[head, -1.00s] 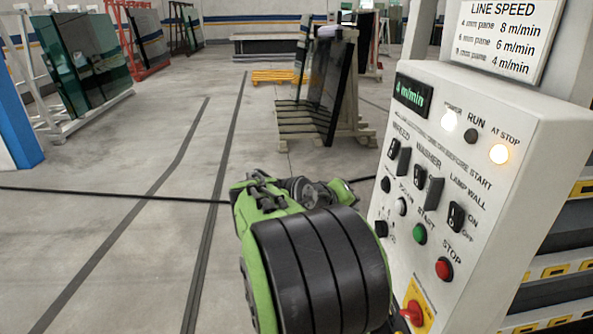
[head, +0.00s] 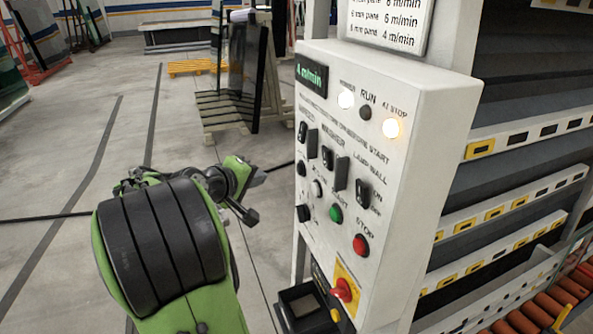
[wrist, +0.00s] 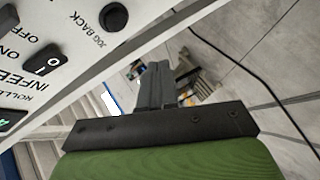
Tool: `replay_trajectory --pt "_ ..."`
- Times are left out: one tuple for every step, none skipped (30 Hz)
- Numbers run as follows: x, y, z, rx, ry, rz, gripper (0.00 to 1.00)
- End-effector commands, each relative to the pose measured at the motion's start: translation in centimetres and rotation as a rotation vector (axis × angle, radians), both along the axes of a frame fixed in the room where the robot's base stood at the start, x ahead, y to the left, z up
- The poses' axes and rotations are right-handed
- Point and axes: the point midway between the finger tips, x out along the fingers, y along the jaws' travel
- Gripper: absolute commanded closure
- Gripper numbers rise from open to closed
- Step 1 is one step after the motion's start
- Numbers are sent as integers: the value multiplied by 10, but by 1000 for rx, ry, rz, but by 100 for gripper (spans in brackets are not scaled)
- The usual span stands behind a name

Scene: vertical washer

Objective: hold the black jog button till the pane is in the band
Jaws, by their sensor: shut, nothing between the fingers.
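The black jog button (head: 301,169) is on the left side of the white control panel (head: 411,155). In the wrist view the black button (wrist: 113,17) reads JOG BACK and shows at upper left. My gripper (head: 260,177) is left of the panel in the head view, and I see a gap of floor between them. In the wrist view its shut fingers (wrist: 157,72) point past the panel edge, apart from the button, with nothing held. I cannot make out the task's pane or the band.
The display (head: 311,73) reads 4 m/min. The power lamp (head: 346,99) and amber AT STOP lamp (head: 393,128) are lit; RUN (head: 366,112) is dark. A red rotary switch (head: 344,290) is low on the panel. A rack with glass (head: 243,75) stands behind; orange rollers (head: 525,323) lie right.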

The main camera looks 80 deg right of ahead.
Motion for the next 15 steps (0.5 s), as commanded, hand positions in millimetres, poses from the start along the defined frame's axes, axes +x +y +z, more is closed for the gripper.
replay_trajectory --pt "-9 -4 0 0 0 -5 100" --pt "-13 -6 0 -1 -1 -5 100" --pt "-18 -9 0 -1 -1 -4 100" --pt "-21 -12 0 -1 -1 -4 100" --pt "-25 -14 0 0 0 -5 100" --pt "-30 -16 0 0 0 -4 100" --pt "-33 -19 1 0 0 -2 100" --pt "-36 -21 1 0 0 -2 100" --pt "-39 -23 1 0 -1 -1 100" --pt "-42 -24 1 0 0 -1 100" --pt "-44 -26 0 1 0 -1 100" --pt "-46 -27 0 0 0 -1 100" --pt "-48 -28 1 0 0 -1 100" --pt "-48 -28 0 0 0 0 100" --pt "-49 -29 0 0 0 1 100"
